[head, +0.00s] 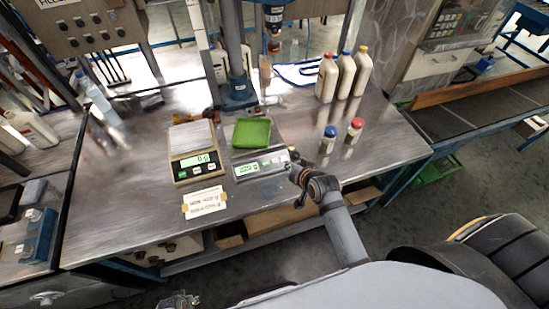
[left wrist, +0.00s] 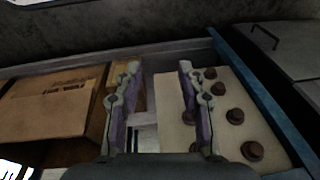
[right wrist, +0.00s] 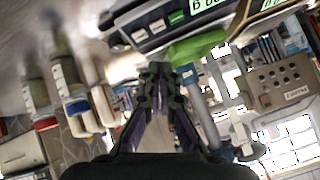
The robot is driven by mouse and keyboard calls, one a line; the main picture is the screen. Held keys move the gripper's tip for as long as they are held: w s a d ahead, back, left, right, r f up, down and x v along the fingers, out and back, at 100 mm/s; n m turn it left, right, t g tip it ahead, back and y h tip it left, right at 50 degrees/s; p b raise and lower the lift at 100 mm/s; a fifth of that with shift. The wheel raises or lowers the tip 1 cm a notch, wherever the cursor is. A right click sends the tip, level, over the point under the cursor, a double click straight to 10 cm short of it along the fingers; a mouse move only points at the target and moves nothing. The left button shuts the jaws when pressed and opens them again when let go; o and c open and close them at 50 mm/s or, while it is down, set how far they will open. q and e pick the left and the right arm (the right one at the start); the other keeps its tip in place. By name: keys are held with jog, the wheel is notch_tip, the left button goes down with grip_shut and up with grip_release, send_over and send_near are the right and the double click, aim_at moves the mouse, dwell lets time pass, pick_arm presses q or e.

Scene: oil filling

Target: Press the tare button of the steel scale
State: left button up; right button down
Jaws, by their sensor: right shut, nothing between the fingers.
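The steel scale (head: 262,167) stands on the workbench with a green tray (head: 251,133) on its pan and a lit green display. Its front panel (right wrist: 150,28) shows upside down at the top of the right wrist view, with a green button and pale buttons; their labels are unreadable. My right gripper (head: 296,166) is shut and empty at the right end of that panel; I cannot tell whether it touches a button. Its closed fingertips (right wrist: 160,76) point toward the panel. My left gripper (left wrist: 158,72) is open and empty, low before the bench's lower shelf.
A beige scale (head: 195,152) reading 0 g stands left of the steel one, with a paper note (head: 204,202) in front. Two small bottles, blue-capped (head: 328,139) and red-capped (head: 354,131), and three white bottles (head: 346,75) stand right. A cardboard box (left wrist: 50,105) sits below.

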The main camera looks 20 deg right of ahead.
aim_at(275, 161)
pick_arm(q)
jog(key=s+f, duration=0.7)
jog(key=s, duration=0.5)
jog(key=shift+s+a+f+g, duration=0.15)
jog(key=shift+s+f+g, duration=0.15)
jog(key=shift+s+g, duration=0.1)
pick_arm(e)
jog(key=w+a+m+t, duration=0.1)
jog(key=w+m+t, duration=0.1)
jog(key=w, duration=0.4)
jog(key=shift+a+r+m+t, duration=0.35)
jog(key=shift+m+t, duration=0.05)
jog(key=shift+m, duration=0.1)
jog(key=f+b, duration=0.2)
jog(key=w+f+b, duration=0.1)
jog(key=f+b, duration=0.2)
jog(key=w+f+b, duration=0.1)
jog(key=f+b, duration=0.1)
jog(key=b, duration=0.1)
jog(key=shift+w+f, duration=0.2)
jog(key=shift+f, duration=0.05)
pick_arm(q)
notch_tip(275, 161, down, 9)
jog(key=shift+r+b, duration=0.15)
jog(key=shift+b, duration=0.2)
pick_arm(e)
jog(key=shift+w+f, duration=0.2)
jog(key=shift+f, duration=0.25)
jog(key=shift+w+f, duration=0.15)
jog(key=shift+f, duration=0.2)
